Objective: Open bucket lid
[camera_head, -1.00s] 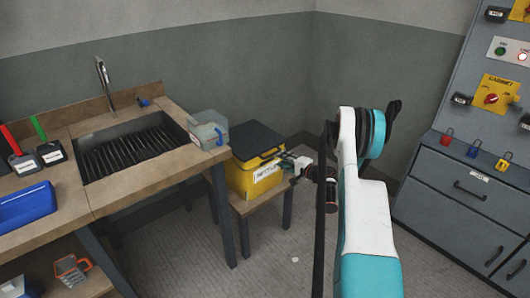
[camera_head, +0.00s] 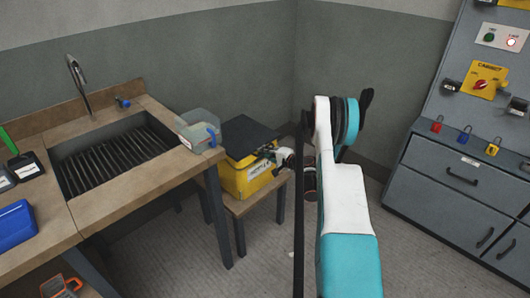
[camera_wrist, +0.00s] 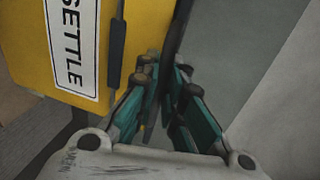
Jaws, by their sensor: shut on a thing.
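A yellow bucket (camera_head: 238,181), box-shaped with a white label, stands on a low wooden stand. Its flat black lid (camera_head: 248,135) lies over the top. My gripper (camera_head: 272,154) is at the lid's near right edge, above the label side. In the wrist view the bucket wall (camera_wrist: 72,12) carries a label reading "SETTLE", and the dark lid edge (camera_wrist: 177,35) runs down between the fingers. My gripper (camera_wrist: 163,78) is shut on this edge. The exact contact is dark and partly hidden by the fingers.
A wooden sink bench (camera_head: 135,185) stands left of the bucket, with a clear container (camera_head: 197,130) at its near corner. Grey walls meet behind the bucket. A grey cabinet (camera_head: 455,185) stands at the right. Floor between is mostly free.

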